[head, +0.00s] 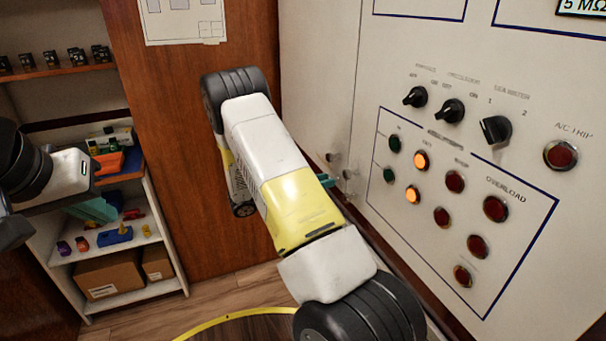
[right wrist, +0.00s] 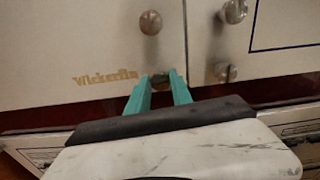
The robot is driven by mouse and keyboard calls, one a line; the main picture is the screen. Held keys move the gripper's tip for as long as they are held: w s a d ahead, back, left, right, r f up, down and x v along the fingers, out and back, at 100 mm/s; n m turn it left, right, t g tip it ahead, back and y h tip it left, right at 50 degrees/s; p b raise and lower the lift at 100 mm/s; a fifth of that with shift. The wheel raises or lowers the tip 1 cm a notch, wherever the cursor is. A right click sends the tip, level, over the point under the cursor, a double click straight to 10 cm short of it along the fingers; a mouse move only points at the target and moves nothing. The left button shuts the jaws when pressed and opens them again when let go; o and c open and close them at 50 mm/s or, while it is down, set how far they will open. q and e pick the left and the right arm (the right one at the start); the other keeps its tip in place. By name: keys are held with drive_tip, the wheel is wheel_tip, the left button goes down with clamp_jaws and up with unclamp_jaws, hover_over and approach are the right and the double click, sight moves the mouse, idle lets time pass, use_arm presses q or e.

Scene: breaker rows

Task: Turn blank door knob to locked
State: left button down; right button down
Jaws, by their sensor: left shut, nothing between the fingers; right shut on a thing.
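My right gripper (right wrist: 161,80) is shut on a small dark door knob (right wrist: 164,74) low on a pale cabinet door, with one teal finger on each side. The fingers hide most of this knob, so its turned position cannot be told. In the head view my right arm covers most of this gripper; only a bit of teal finger (head: 328,181) shows. My left gripper (head: 93,209) is at the left, in front of the shelves, away from the cabinet. It is shut and empty.
Another round knob (right wrist: 150,22) is above the held one. Two more knobs, one upper (right wrist: 235,11) and one lower (right wrist: 224,71), are across the door seam. The control panel (head: 470,185) has black selector knobs and lamps, two lit orange. Shelves (head: 150,285) with boxes stand at the left.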

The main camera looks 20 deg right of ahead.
drive_tip(key=shift+w+f+n, duration=0.1)
drive_tip(key=shift+n, duration=4.1)
drive_tip(key=shift+f+n, duration=0.1)
drive_tip(key=shift+n, duration=4.1)
drive_tip(key=c, duration=1.1)
unclamp_jaws()
drive_tip(key=shift+c, duration=0.2)
drive_tip(key=a, duration=0.7)
drive_tip(key=shift+a, duration=0.4)
